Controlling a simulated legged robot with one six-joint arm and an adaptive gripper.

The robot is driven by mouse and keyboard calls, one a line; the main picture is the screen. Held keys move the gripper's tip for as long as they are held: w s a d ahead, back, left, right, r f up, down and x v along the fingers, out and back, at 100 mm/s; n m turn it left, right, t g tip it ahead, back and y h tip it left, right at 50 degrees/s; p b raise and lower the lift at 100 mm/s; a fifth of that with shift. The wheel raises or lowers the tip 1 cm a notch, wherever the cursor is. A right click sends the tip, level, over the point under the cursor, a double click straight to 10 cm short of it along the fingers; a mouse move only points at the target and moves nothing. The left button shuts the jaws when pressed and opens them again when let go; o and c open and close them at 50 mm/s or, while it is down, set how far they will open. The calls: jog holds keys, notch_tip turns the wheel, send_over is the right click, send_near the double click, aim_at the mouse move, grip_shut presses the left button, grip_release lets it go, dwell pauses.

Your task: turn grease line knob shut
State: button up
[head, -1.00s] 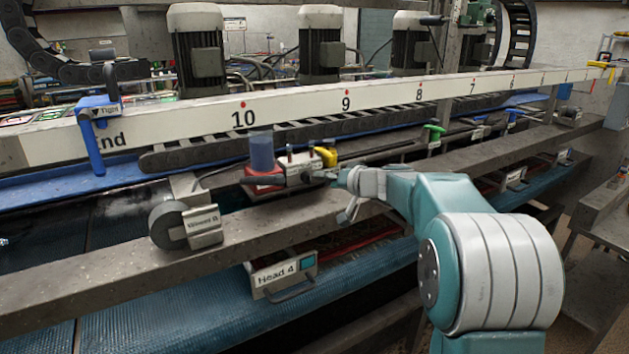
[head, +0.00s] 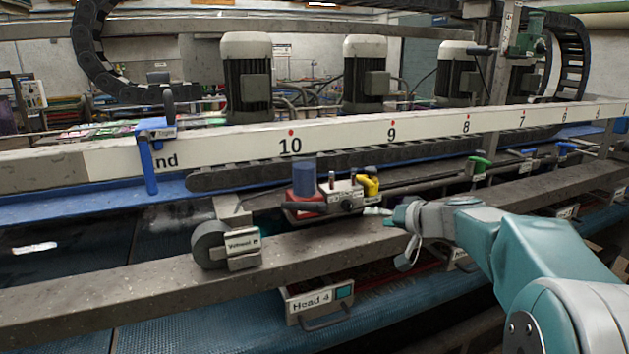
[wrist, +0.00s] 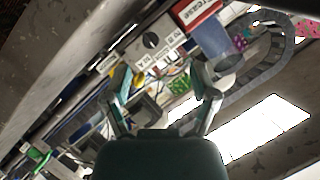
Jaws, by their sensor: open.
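A grey metal block (head: 345,195) stands on the machine's beam, with a dark round knob (head: 347,206) on its front. In the wrist view this dark knob (wrist: 152,40) has a light mark across it and sits beside printed labels. A red box (head: 305,212) lettered "GREASE" in the wrist view (wrist: 196,12) adjoins the block, with a blue cylinder (head: 304,178) on top. A yellow handle (head: 368,183) is at the block's right. My gripper (head: 392,215) is open and empty, just right of the block. In the wrist view my gripper (wrist: 162,82) has its fingers spread, apart from the knob.
The long grey beam (head: 120,292) runs across in front. A wheel labelled "Wheel 8" (head: 222,244) stands to the left, and a "Head 4" drawer (head: 318,300) is below. Green (head: 479,165) and blue (head: 565,148) handles line the pipe at right.

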jog(key=s+a+f+n+g+h, duration=0.15)
jog(key=s+a, duration=0.25)
jog(key=s, duration=0.5)
jog(key=s+a+f+g+h, duration=0.1)
jog(key=s+a+g, duration=0.25)
jog(key=s, duration=0.55)
jog(key=s+d+f+h, duration=0.1)
jog(key=s+f+h, duration=0.1)
jog(key=s, duration=0.6)
jog(key=s+d+f+h, duration=0.2)
jog(key=s+f+h, duration=0.1)
jog(key=s, duration=0.6)
jog(key=shift+s+f+g, duration=0.2)
jog(key=shift+f+g, duration=0.1)
jog(key=shift+f, duration=0.4)
